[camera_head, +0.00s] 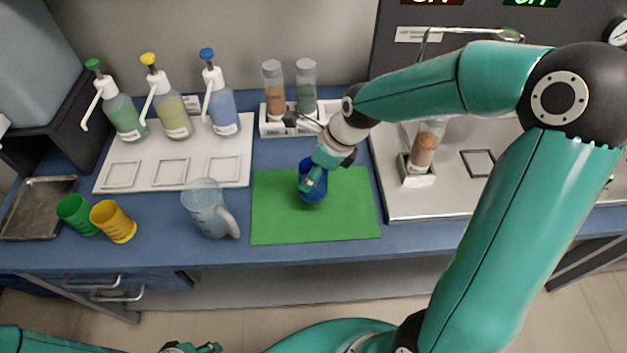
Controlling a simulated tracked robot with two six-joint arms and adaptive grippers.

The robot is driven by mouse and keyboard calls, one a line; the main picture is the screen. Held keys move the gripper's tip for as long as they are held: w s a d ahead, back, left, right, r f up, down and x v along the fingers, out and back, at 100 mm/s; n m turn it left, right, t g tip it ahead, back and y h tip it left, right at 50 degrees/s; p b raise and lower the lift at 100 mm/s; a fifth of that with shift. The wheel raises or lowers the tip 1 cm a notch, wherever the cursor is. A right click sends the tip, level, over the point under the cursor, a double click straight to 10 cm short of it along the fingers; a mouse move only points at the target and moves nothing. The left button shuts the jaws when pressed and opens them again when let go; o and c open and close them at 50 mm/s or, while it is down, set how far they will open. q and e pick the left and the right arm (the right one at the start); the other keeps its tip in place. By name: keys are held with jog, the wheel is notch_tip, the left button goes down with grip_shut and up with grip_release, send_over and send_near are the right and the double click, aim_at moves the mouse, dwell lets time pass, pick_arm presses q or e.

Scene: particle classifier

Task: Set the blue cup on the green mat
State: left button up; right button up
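The blue cup (313,190) is upright at the middle of the green mat (283,226), or just above it; I cannot tell whether it touches the mat. My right gripper (312,182) reaches down to the cup from above right. Its fingers are at the cup's rim and cover part of the cup. The grip itself is small and partly hidden, so I cannot tell whether the fingers are closed on the cup. My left gripper (205,349) shows only in part at the bottom edge, away from the table.
A clear pitcher (207,209) stands just left of the mat. Green (77,214) and yellow (113,221) cups stand farther left, near a metal tray (37,208). Pump bottles (221,102) stand on a white board. A tube rack (275,125) is behind the mat.

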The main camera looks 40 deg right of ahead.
jog(key=shift+f, duration=2)
jog(key=shift+f, duration=0.1)
jog(key=o, duration=1.4)
jog(key=shift+s+d+r, duration=0.1)
jog(key=shift+r, duration=0.3)
jog(key=v, duration=1.1)
jog(key=shift+s+r, duration=0.15)
